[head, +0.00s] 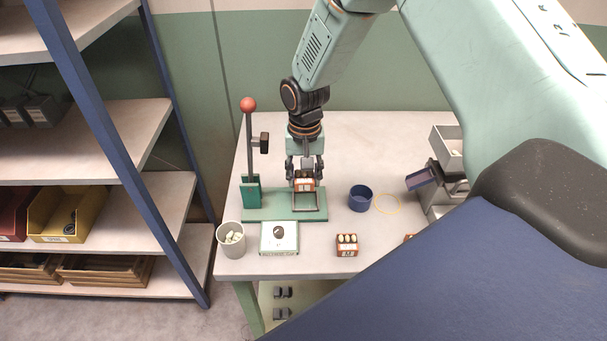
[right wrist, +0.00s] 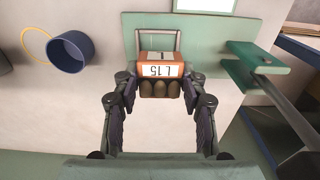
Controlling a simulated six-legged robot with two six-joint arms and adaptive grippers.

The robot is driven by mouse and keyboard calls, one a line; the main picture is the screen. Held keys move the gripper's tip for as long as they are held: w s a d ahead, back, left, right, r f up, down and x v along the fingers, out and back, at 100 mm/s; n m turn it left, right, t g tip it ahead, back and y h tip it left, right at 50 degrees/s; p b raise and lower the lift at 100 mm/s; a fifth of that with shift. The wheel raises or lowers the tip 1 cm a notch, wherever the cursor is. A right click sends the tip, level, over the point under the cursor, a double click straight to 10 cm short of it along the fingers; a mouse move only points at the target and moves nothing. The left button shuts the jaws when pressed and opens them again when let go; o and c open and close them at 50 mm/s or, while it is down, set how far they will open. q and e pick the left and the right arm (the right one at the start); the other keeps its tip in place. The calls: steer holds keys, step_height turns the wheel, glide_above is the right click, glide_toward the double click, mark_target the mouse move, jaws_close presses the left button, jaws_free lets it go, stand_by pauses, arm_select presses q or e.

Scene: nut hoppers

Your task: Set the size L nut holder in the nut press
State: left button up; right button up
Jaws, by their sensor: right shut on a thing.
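My right gripper (head: 304,170) points down over the green base plate of the nut press (head: 262,213). It is shut on an orange-brown nut holder (head: 304,185). In the right wrist view the holder (right wrist: 160,70) sits between the fingertips, with a white label that reads L 15 upside down and several brown nuts in it. The holder is at or just above the wire frame (head: 322,212) on the plate; I cannot tell if it touches. The press lever with its red ball (head: 247,105) stands upright to the left. My left gripper is not in view.
In front of the press are a cup of pale pieces (head: 231,240) and a white-topped green box (head: 279,237). Another holder with pale nuts (head: 347,246) stands to the right, near a blue cup (head: 360,198) and a yellow ring (head: 387,203). A grey hopper (head: 447,147) stands far right.

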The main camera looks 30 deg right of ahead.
steer(key=shift+s+f+b, duration=0.1)
steer(key=shift+f+b, duration=0.25)
steer(key=shift+f, duration=0.3)
steer(key=f, duration=0.1)
steer(key=f+b, duration=0.1)
steer(key=d+f+b, duration=0.1)
steer(key=shift+w+d, duration=0.1)
steer(key=shift+w, duration=0.15)
steer(key=shift+f+b, duration=0.25)
steer(key=shift+b, duration=0.15)
steer(key=shift+s+a+f, duration=0.15)
steer(key=shift+a+f, duration=0.05)
steer(key=shift+a, duration=0.3)
steer(key=shift+d+f, duration=0.25)
steer(key=shift+d, duration=0.15)
steer(key=shift+a+r, duration=0.2)
steer(key=shift+a, duration=0.1)
steer(key=shift+d+f, duration=0.15)
steer(key=shift+d, duration=0.1)
arm_select(q)
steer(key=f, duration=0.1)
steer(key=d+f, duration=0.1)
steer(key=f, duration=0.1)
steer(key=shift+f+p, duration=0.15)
steer(key=shift+p, duration=0.15)
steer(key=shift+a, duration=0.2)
arm_select(e)
steer(key=shift+a, duration=0.15)
